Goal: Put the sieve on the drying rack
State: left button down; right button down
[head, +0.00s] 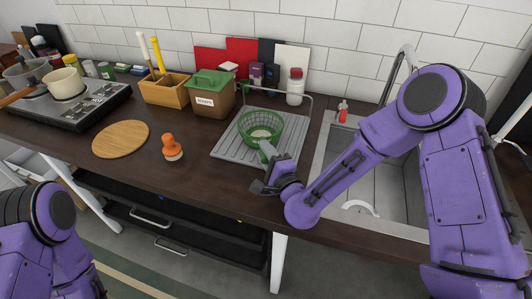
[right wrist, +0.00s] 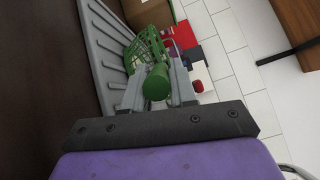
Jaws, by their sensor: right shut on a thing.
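The green sieve (head: 262,128) has a mesh bowl and sits over the grey ribbed drying rack (head: 230,149) beside the sink. I cannot tell whether its bowl touches the rack. My right gripper (head: 275,166) is at the rack's front right corner, shut on the sieve's handle. In the right wrist view the sieve (right wrist: 146,48) extends away from the fingers (right wrist: 155,88), the round end of its handle between them. The rack (right wrist: 104,40) runs along its left there. Only a purple part of my left arm shows at the lower left; its gripper is out of view.
The sink (head: 375,185) with its tap is right of the rack. A green-lidded box (head: 210,97), a wooden utensil box (head: 165,92) and a white bottle (head: 295,88) stand behind. The front counter strip is clear.

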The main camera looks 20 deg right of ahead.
jog(key=shift+s, duration=0.1)
jog(key=c, duration=0.9)
grip_release()
jog(key=shift+f, duration=0.1)
jog(key=s+b, duration=0.1)
jog(key=s, duration=0.2)
jog(key=s+d+b, duration=0.1)
jog(key=s, duration=0.2)
jog(key=s+b, duration=0.2)
jog(key=s, duration=0.1)
jog(key=shift+s+d+f, duration=0.1)
jog(key=shift+d+f, duration=0.2)
jog(key=shift+f, duration=0.05)
jog(key=s+p, duration=0.1)
jog(key=s+r+p, duration=0.1)
jog(key=p, duration=0.1)
jog(key=shift+d, duration=0.2)
jog(key=shift+s+f+p, duration=0.1)
jog(key=shift+s+p, duration=0.05)
jog(key=shift+p, duration=0.25)
jog(key=shift+s+f, duration=0.15)
jog(key=shift+s, duration=0.05)
